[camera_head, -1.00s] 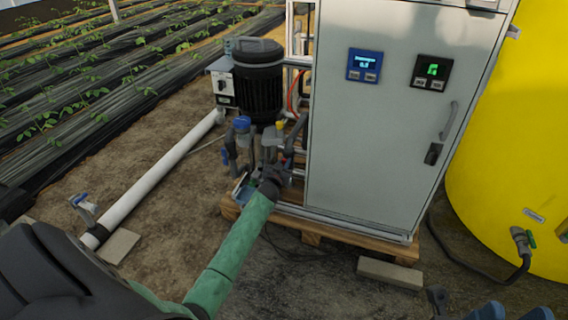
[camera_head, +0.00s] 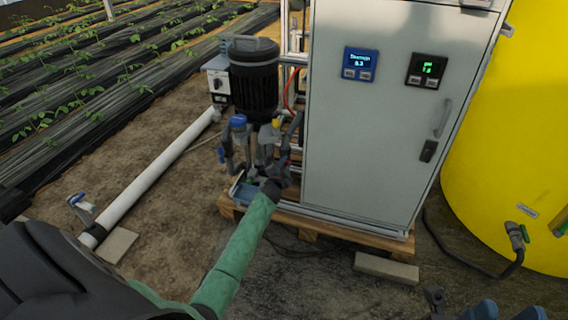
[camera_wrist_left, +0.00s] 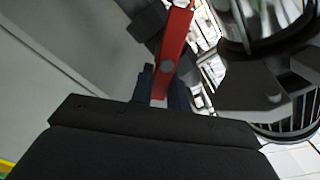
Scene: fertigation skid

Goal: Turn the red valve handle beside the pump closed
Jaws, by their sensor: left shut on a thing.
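The red valve handle (camera_wrist_left: 174,52) shows in the left wrist view as a flat red bar with a grey round bolt head. Its lower end sits between the dark blue fingers of my left gripper (camera_wrist_left: 158,92), which is shut on it. In the head view my left gripper (camera_head: 272,186) is low beside the pipework under the black pump (camera_head: 254,85); the red handle is hidden there. Two blue shapes at the bottom right edge of the head view may be part of my right gripper (camera_head: 508,312); its jaws cannot be made out.
The grey control cabinet (camera_head: 372,130) stands close to the right of my left gripper, on a wooden pallet (camera_head: 340,243). A yellow tank (camera_head: 515,140) is at the far right. A white pipe (camera_head: 150,180) with a blue-handled valve (camera_head: 82,207) runs along the left soil.

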